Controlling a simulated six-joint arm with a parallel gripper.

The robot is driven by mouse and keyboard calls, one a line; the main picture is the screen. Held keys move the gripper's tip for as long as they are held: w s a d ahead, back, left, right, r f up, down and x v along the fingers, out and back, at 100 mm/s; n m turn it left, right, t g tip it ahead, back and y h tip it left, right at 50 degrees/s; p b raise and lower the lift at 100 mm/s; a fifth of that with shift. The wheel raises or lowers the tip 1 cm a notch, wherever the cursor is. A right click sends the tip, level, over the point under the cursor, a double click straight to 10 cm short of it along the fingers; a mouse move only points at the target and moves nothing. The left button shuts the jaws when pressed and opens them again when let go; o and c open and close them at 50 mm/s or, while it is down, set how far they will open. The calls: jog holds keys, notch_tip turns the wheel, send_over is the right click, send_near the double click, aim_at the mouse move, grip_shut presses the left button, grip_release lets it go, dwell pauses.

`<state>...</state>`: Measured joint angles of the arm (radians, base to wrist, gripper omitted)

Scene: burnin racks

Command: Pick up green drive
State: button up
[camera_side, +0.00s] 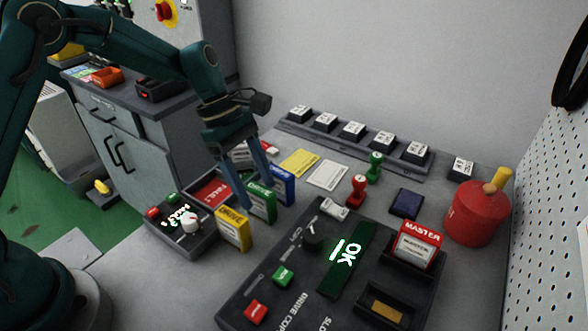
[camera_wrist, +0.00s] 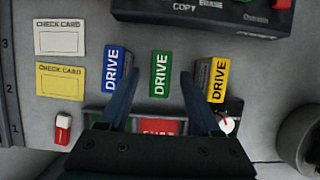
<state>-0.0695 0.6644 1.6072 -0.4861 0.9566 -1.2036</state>
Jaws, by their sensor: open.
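The green drive (camera_side: 262,203) stands upright on the table between the blue drive (camera_side: 284,184) and the yellow drive (camera_side: 234,229). My gripper (camera_side: 256,195) is open and low over this row, with its fingers near the green drive. In the wrist view the green drive (camera_wrist: 160,74) lies between and just ahead of my two fingertips (camera_wrist: 160,78), with the blue drive (camera_wrist: 114,69) at the left finger and the yellow drive (camera_wrist: 212,78) at the right finger. I cannot tell whether any finger touches a drive.
A control box with a knob (camera_side: 190,222) stands left of the drives. The drive copier (camera_side: 270,275) is in front, with a red MASTER drive (camera_side: 417,243) in one slot. Two check cards (camera_side: 299,163) lie behind. A red canister (camera_side: 475,213) stands at the right.

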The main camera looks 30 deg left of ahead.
jog(key=shift+x, duration=1.4)
grip_shut()
jog(key=shift+r, duration=0.15)
